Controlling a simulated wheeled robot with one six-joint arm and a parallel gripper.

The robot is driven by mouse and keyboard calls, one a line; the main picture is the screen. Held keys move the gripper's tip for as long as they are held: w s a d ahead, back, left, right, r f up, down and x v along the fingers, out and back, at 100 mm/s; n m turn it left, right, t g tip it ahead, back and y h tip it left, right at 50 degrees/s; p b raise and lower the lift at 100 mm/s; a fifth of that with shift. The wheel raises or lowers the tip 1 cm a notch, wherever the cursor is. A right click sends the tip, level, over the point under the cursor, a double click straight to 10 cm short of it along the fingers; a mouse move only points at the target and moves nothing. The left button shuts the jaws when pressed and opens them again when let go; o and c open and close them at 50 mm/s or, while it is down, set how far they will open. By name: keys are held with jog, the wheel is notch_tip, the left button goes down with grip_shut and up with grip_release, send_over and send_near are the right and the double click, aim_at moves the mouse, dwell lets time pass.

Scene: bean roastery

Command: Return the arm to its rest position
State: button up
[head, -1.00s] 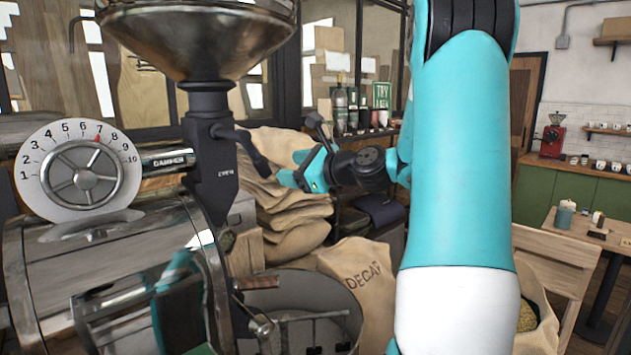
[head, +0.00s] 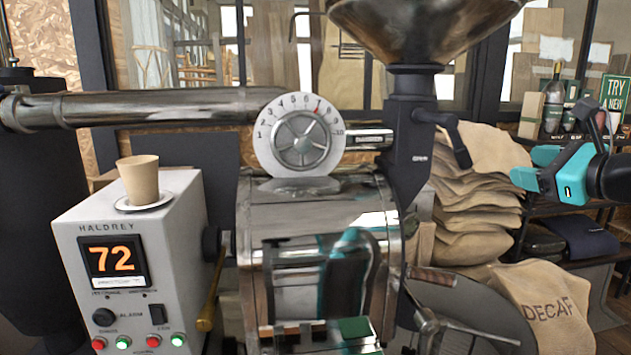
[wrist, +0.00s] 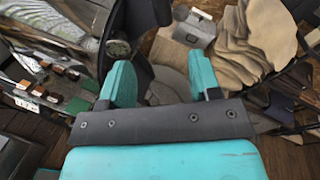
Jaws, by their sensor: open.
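My gripper (head: 527,168) shows at the right of the head view, teal with a dark wrist, pointing left in front of the burlap sacks. In the wrist view my gripper (wrist: 161,84) has its two teal fingers apart with nothing between them. Most of my arm lies outside the head view now, past its right edge.
The roaster drum (head: 315,230) with its numbered damper dial (head: 304,136) and hopper (head: 425,30) stands in the middle. A control box (head: 135,265) reading 72 carries a paper cup (head: 140,178). Stacked sacks (head: 470,205) and a DECAF sack (head: 545,310) stand at the right.

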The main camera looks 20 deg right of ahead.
jog(key=w+a+f+n+g+y+b, duration=0.1)
jog(key=a+f+n+g+y, duration=0.25)
jog(key=a+n, duration=0.7)
jog(key=a+f+n+g+y+b, duration=0.1)
jog(key=a+f+n+g+y, duration=0.35)
jog(key=a, duration=0.95)
jog(key=s+a+f+n+g+h, duration=0.2)
jog(key=s+a+f+n+g, duration=0.2)
jog(key=n, duration=0.7)
jog(key=s+a+f+n+g+h+b, duration=0.1)
jog(key=s+a+f+n+g+h, duration=0.2)
jog(key=s+a+n, duration=0.5)
jog(key=s+f+n+g, duration=0.1)
jog(key=s+n, duration=0.1)
jog(key=s, duration=0.2)
jog(key=shift+s+n+g, duration=0.2)
jog(key=shift+n+g, duration=0.1)
jog(key=shift+n, duration=0.1)
